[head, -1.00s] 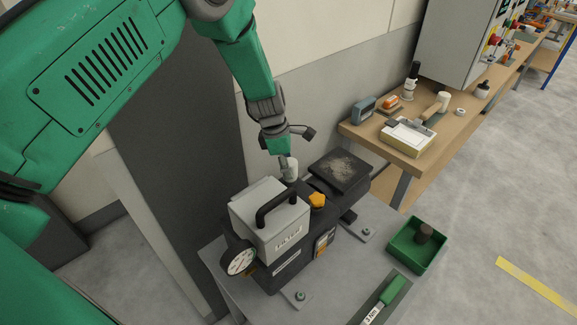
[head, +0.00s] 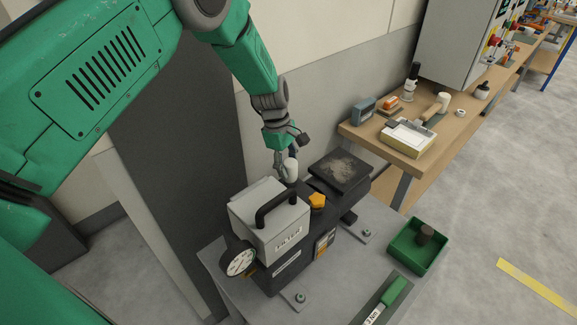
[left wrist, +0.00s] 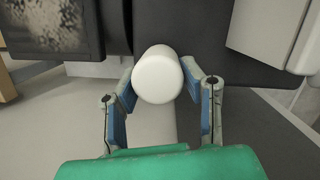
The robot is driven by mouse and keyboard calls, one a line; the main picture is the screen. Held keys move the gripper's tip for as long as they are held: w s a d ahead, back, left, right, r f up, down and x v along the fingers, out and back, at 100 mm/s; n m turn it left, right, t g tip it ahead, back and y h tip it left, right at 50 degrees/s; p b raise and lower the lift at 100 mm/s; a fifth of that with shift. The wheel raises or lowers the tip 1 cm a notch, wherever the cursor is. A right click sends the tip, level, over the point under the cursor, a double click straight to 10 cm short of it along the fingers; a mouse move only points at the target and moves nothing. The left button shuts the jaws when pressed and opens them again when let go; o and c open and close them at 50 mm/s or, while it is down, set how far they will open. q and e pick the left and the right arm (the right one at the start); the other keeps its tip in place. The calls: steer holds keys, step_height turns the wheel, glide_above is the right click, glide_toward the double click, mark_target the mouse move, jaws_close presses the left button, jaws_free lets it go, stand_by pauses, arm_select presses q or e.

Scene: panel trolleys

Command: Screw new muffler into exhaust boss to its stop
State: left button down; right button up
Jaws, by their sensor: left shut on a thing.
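The new muffler (head: 291,170) is a pale, off-white cylinder with a rounded end. It stands about upright at the back of the dark machine (head: 290,265), behind the black handle of its light grey box. My left gripper (head: 286,164) is shut on it from the wall side. In the left wrist view the muffler (left wrist: 158,76) sits between the two blue-padded fingers (left wrist: 161,88), its round end facing the camera. The exhaust boss is hidden below the muffler, so I cannot tell how deep the thread sits. My right gripper is not in view.
The machine's grey box (head: 262,222) with its handle and the round gauge (head: 239,261) stand close by. An orange knob (head: 317,201) and a dark worn plate (head: 341,171) lie to the right. A green tray (head: 411,259) holds a dark cylinder. A green-handled tool (head: 387,297) lies in front.

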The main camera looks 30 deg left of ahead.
arm_select(q)
steer(key=shift+w+m+b, duration=0.3)
steer(key=shift+m+b, duration=0.05)
steer(key=shift+m, duration=0.85)
steer(key=shift+r+m+g, duration=0.1)
steer(key=shift+m+g, duration=0.2)
steer(key=m, duration=0.2)
steer(key=shift+w+m+y+b, duration=0.1)
steer(key=shift+m+y+b, duration=0.2)
steer(key=shift+b, duration=0.05)
steer(key=shift+m+g, duration=0.3)
steer(key=shift+m, duration=0.6)
steer(key=shift+d+m+b, duration=0.1)
steer(key=shift+m+b, duration=0.25)
steer(key=shift+m, duration=0.65)
